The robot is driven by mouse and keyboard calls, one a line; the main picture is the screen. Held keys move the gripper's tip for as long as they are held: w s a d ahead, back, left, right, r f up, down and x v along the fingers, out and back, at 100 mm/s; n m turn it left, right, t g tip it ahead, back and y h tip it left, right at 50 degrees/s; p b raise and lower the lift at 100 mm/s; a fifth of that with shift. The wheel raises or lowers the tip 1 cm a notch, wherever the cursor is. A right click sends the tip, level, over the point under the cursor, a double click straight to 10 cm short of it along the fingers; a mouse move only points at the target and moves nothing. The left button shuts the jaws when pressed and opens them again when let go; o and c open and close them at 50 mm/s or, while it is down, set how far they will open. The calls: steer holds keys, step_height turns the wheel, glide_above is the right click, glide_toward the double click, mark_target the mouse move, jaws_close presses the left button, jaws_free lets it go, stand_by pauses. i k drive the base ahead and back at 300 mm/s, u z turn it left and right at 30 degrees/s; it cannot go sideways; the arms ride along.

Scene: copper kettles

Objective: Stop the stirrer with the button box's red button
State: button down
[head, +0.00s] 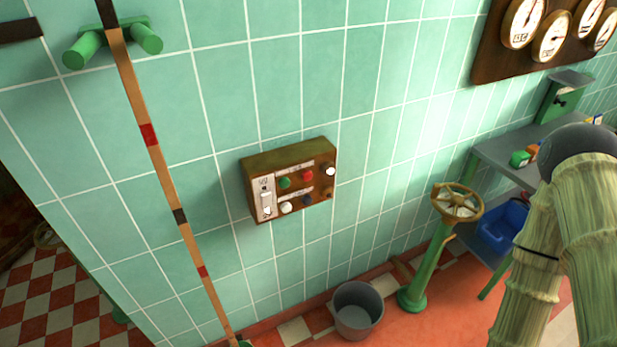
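The button box (255,207) is a brown box on the green tiled wall, in the middle of the head view. Its red button (308,175) sits in the upper row, right of a green button (284,183). A white lamp or button (330,171) is at the upper right, and white, dark blue and brown ones are in the lower row. A pale switch panel (266,198) is at the box's left side. My arm shows at the right edge, well apart from the box. My gripper is out of view. The stirrer cannot be made out.
A striped pole (163,177) leans on the wall left of the box. A grey bucket (357,311) and a brass handwheel on a green stand (457,203) stand below and right. A grey table (500,150) and gauge board (487,56) are at the right.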

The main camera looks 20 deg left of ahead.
mark_target(307, 175)
steer(key=z, duration=1.9)
steer(key=k, duration=2)
steer(key=u, duration=1.6)
steer(key=i, duration=0.5)
